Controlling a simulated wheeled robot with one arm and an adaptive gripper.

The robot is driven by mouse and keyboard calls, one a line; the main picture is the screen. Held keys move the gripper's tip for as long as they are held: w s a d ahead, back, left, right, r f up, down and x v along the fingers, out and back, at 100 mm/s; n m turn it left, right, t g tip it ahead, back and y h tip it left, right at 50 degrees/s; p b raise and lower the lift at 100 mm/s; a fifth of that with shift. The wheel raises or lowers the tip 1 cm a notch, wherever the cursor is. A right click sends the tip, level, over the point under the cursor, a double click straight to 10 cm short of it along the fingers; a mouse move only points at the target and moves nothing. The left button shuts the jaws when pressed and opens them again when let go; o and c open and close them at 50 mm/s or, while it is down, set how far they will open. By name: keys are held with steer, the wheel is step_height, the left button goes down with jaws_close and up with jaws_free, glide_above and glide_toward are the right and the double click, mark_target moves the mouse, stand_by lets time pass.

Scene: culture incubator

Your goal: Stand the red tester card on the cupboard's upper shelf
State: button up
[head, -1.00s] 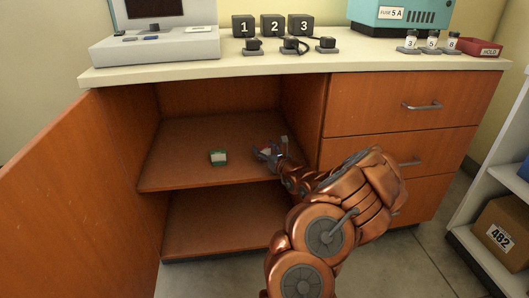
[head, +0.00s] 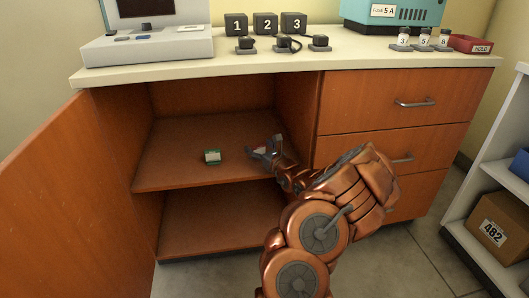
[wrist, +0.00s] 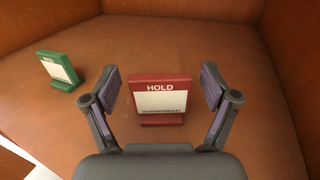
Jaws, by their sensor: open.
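The red tester card (wrist: 160,92), marked HOLD, stands upright on its foot on the cupboard's upper shelf (wrist: 205,45) in the wrist view. My gripper (wrist: 164,88) is open, with one finger on each side of the card and a gap showing on both sides. In the head view my gripper (head: 262,149) is inside the open cupboard, at the right part of the upper shelf (head: 180,170). There the card is mostly hidden by the gripper.
A green card (head: 212,157) stands on the same shelf, left of my gripper; it also shows in the wrist view (wrist: 58,70). The cupboard's open door (head: 60,190) is at the left. Drawers (head: 395,110) are at the right. The shelf's left part is clear.

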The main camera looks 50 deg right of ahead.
steer(key=shift+p+v, duration=1.9)
steer(key=shift+v, duration=4.1)
steer(key=w+a+r+n+y, duration=0.4)
steer(key=a+r+n+y, duration=0.1)
steer(key=a, duration=0.4)
steer(key=w+a+r+n+y, duration=0.4)
steer(key=a+n, duration=0.1)
steer(key=a, duration=0.4)
steer(key=s+a+r+n+g+y, duration=0.2)
steer(key=a+n+g+y, duration=0.3)
steer(key=a, duration=0.7)
steer(key=s+a+r+n+g+y, duration=0.1)
steer(key=a+r+n+g+y, duration=0.2)
steer(key=a+n, duration=0.65)
steer(key=s+a+f+n+g+h, duration=0.1)
steer(key=s+a+f+n+g, duration=0.1)
steer(key=s+a+n+g, duration=0.45)
steer(key=s+a+f+n+g+h, duration=0.1)
steer(key=s+a+f+n+g, duration=0.2)
steer(key=s+a, duration=0.65)
steer(key=s+d+f+n+g+h, duration=0.1)
steer(key=s+d+n+g+h, duration=0.2)
steer(key=s+d+h, duration=0.7)
steer(key=s+d+n, duration=0.2)
steer(key=s, duration=0.2)
steer(key=shift+s+f, duration=0.35)
steer(key=shift+f, duration=0.05)
